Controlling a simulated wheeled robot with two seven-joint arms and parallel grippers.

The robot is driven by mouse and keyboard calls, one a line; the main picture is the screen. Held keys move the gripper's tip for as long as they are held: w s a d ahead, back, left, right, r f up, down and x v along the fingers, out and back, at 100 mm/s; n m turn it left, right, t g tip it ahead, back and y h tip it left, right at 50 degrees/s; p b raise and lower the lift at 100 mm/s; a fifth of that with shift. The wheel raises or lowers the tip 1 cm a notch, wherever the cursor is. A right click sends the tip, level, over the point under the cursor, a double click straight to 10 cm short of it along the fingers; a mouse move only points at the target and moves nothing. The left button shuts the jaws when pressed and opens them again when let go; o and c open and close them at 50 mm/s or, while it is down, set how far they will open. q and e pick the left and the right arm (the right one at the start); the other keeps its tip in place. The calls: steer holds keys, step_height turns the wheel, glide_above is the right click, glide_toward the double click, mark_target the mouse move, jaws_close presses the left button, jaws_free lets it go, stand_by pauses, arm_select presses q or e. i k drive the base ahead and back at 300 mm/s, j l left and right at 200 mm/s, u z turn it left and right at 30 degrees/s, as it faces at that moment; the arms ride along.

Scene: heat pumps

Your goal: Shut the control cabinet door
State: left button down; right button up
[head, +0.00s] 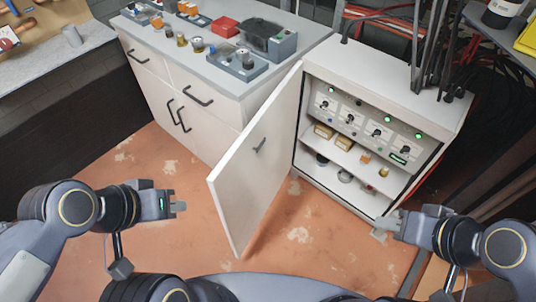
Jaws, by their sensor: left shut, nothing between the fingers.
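The control cabinet (398,81) is a white box at the right with switches, green lights and shelves inside. Its door (242,178) is white with a dark handle and stands wide open, hinged at the cabinet's left front edge and swung out toward me. My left gripper (182,207) is shut and empty, left of the door's free edge and apart from it. My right gripper (380,225) is in front of the cabinet's lower right front corner. I cannot tell whether its fingers are apart or touch the cabinet.
A white drawer unit (188,82) with tools and parts on top stands behind the door to the left. Cables (440,50) hang over the cabinet's right side. A workbench (55,45) is at the far left. The reddish floor (150,160) is clear between the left gripper and the door.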

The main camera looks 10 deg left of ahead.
mark_target(243, 185)
steer(key=j+z, duration=0.45)
steer(key=k+j+z, duration=0.1)
steer(key=j+z, duration=0.2)
steer(key=z, duration=0.15)
steer(key=k+j, duration=0.2)
steer(key=j, duration=0.25)
steer(key=k+j+z, duration=0.15)
steer(key=j, duration=0.25)
steer(key=k+j, duration=0.2)
steer(key=j, duration=0.25)
steer(key=k+j+z, duration=0.1)
steer(key=j, duration=0.3)
steer(key=k, duration=0.7)
steer(key=i+j+u, duration=0.2)
steer(key=i, duration=0.4)
steer(key=i+u, duration=0.25)
steer(key=i, duration=0.3)
